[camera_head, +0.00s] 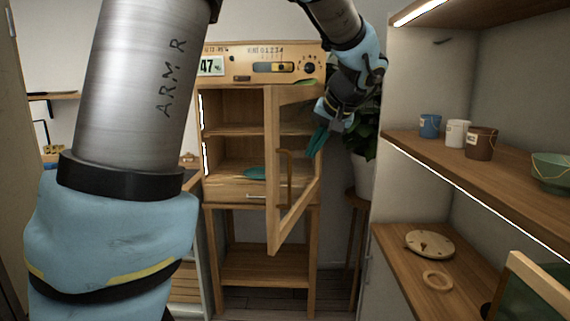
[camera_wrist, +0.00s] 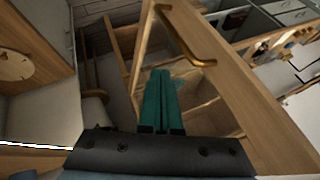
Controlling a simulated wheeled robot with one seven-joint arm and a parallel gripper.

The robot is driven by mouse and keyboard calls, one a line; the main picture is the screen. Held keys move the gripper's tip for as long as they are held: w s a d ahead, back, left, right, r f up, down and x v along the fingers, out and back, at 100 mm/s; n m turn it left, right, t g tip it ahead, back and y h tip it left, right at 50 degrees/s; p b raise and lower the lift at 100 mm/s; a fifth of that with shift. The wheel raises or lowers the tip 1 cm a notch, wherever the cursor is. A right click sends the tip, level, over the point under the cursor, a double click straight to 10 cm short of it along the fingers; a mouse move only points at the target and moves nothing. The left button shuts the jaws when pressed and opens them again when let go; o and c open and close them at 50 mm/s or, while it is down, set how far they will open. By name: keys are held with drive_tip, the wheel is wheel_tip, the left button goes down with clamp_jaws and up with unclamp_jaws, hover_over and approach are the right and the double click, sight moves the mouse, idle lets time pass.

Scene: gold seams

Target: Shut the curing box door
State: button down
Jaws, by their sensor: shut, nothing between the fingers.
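The curing box (camera_head: 235,105) is a wooden cabinet on a stand, with a control panel above its shelves. Its wood-framed door (camera_head: 272,180) stands open, swung out toward me from the right side. A curved brass-coloured handle (camera_head: 285,175) is on the door, and the handle also shows in the wrist view (camera_wrist: 185,38). My gripper (camera_head: 317,143) is shut and empty, with teal fingers, at the right of the open door near its upper part. In the wrist view the fingers (camera_wrist: 161,85) overlap the door's frame opening; I cannot tell whether they touch it.
A teal dish (camera_head: 255,173) lies inside the box. At right, a shelf (camera_head: 500,175) holds a blue cup (camera_head: 429,126), a white cup (camera_head: 457,133), a brown cup (camera_head: 481,142) and a green bowl (camera_head: 552,172). A potted plant (camera_head: 365,170) stands behind my gripper.

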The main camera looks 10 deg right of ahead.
drive_tip(key=shift+w+a+f+p, duration=0.95)
drive_tip(key=shift+w+a+f, duration=0.35)
drive_tip(key=shift+w+f, duration=0.2)
drive_tip(key=shift+w+a+f+p, duration=0.9)
drive_tip(key=shift+w+a+f, duration=0.35)
drive_tip(key=shift+w+f, duration=0.25)
drive_tip(key=shift+a, duration=0.1)
